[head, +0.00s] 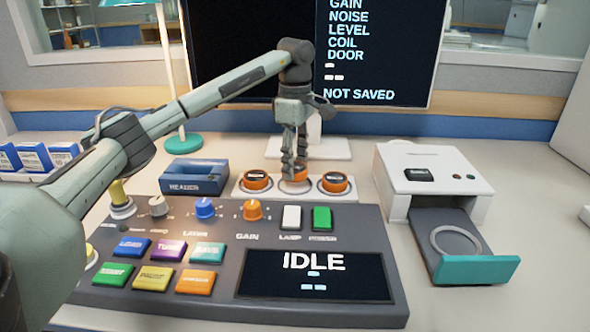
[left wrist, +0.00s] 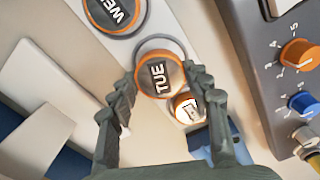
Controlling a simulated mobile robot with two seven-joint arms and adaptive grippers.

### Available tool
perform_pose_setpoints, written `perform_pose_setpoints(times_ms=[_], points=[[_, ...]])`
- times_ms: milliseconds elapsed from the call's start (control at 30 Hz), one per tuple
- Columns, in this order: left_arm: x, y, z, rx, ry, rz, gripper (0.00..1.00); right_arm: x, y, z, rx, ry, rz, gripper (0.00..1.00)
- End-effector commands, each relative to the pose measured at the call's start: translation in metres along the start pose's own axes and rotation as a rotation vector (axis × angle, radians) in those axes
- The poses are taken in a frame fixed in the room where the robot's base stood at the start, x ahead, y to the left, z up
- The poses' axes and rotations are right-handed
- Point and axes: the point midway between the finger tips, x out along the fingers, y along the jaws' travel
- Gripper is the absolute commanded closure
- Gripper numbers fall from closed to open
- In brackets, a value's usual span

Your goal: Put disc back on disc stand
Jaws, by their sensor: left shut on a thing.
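The disc stand (head: 240,190) is a low white block behind the console in the head view. My left gripper (head: 294,170) points down over its middle place and is shut on the orange-rimmed TUE disc (left wrist: 160,76). In the left wrist view the disc lies between the fingertips (left wrist: 160,85), with a grey ring of the stand (left wrist: 165,42) showing just past its edge. Whether the disc touches the stand I cannot tell. The WED disc (left wrist: 112,12) and another orange disc (left wrist: 187,107) sit on either side. My right gripper is not in view.
A grey console (head: 225,285) with knobs and buttons fills the front; its screen reads IDLE. A blue reader (head: 195,175) stands left of the stand. At right, a white unit (head: 430,165) has its tray (head: 465,268) out, with an empty ring. A monitor stands behind.

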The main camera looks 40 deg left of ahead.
Motion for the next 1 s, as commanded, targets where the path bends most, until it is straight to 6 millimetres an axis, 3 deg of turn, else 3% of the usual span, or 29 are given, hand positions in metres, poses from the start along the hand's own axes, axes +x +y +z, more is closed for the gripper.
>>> perform_pose_setpoints(times_ms=[133,500,533,667,1000], points=[[0.021,-0.001,-0.001,-0.001,0.001,-0.002,0.81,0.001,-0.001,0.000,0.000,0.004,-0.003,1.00],[0.026,-0.001,-0.001,-0.001,0.001,-0.001,0.81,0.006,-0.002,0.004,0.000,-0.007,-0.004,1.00],[0.026,-0.001,-0.001,-0.001,0.001,-0.001,0.48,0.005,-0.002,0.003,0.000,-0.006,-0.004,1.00],[0.025,-0.001,-0.001,0.000,0.001,-0.001,0.32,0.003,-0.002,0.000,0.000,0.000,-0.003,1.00],[0.023,-0.001,0.000,0.000,0.000,0.000,0.31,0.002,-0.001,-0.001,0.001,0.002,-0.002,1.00]])
